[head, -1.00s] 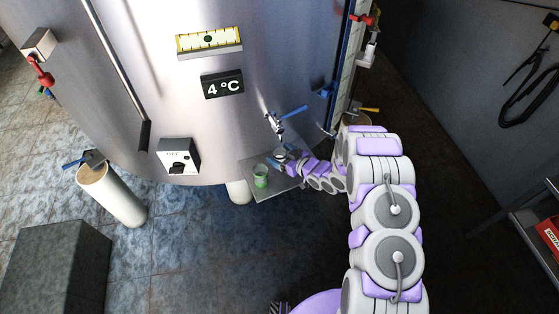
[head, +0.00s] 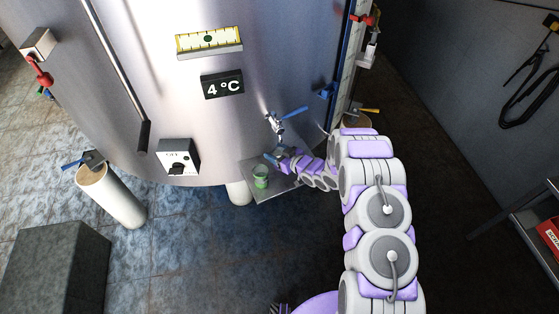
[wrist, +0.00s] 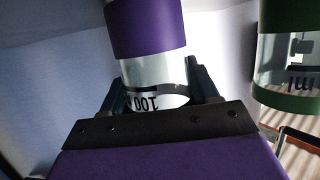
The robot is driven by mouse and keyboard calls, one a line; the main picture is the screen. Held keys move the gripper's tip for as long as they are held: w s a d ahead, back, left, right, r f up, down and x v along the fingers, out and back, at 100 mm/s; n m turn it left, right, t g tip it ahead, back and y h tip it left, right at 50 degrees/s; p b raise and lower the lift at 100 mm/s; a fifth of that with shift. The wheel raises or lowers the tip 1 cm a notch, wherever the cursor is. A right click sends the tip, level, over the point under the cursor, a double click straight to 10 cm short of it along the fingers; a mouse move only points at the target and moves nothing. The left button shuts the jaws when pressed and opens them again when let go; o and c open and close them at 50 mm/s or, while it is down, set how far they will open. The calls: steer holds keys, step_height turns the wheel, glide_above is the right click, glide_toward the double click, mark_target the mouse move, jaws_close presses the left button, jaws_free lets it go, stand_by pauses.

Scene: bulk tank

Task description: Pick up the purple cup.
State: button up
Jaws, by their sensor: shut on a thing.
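The purple cup (wrist: 145,30) is a clear beaker with a wide purple band and a "100" marking, seen close up in the wrist view. My gripper (wrist: 157,88) has its dark fingers on either side of the cup's clear part and is shut on it. In the head view my gripper (head: 273,157) is small, over the metal shelf at the tank's front; the purple cup cannot be made out clearly there. A green cup (head: 261,177) stands on the shelf just left of and below my gripper, and also shows at the right of the wrist view (wrist: 288,103).
The small metal shelf (head: 272,193) juts from the steel tank (head: 150,60). A tap with a blue handle (head: 294,113) is just above my gripper. A knob box (head: 178,158) is on the tank to the left. The floor below the shelf is clear.

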steer(key=shift+c, duration=0.6)
steer(key=shift+r, duration=0.1)
